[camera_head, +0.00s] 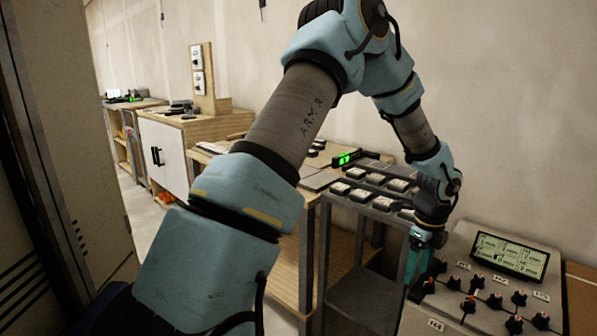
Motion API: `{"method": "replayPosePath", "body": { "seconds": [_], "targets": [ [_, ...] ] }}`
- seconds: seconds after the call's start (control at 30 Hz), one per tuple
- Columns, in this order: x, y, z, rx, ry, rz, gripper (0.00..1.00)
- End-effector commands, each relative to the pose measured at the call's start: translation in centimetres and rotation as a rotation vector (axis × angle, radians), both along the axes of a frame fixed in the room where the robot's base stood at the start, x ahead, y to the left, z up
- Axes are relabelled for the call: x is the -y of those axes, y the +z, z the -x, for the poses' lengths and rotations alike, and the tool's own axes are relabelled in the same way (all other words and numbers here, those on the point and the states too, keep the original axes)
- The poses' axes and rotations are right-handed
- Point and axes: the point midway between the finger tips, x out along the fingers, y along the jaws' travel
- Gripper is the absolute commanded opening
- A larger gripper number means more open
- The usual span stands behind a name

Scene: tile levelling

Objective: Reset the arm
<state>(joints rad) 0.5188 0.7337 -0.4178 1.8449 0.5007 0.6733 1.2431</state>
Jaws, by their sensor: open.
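My arm rises from the bottom left, bends at the top and comes down to the right. My gripper (413,287) points downward at the left edge of a grey control panel (459,268). Its teal fingers are open, and I see nothing held between them. I cannot tell whether the fingers touch the panel. The panel carries several black knobs with orange marks (516,324) and a lit display (510,256) with rows of readings.
A dark metal rack (345,203) with several small square pieces (397,185) stands left of the panel. A wooden workbench (290,247) and a white-doored cabinet (165,157) lie farther back. A tall cabinet (75,130) blocks the left side. Bare wall rises behind.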

Motion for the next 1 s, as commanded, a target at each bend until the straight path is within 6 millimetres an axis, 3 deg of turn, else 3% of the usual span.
{"method": "replayPosePath", "body": {
  "seconds": [0.17,0.3,0.5,0.6,0.8,1.0],
  "targets": [
    [-6.9,3.8,-1.7,0.025,0.37,0.0,0.69],
    [-15.2,8.0,-2.1,0.053,0.848,0.019,0.69],
    [-27.1,13.2,0.8,0.08,1.66,0.094,0.69],
    [-31.0,14.7,2.8,0.079,1.984,0.141,0.69],
    [-34.4,15.8,5.5,0.064,2.342,0.2,0.69],
    [-34.8,15.8,5.8,0.06,2.388,0.207,0.69]
  ]
}}
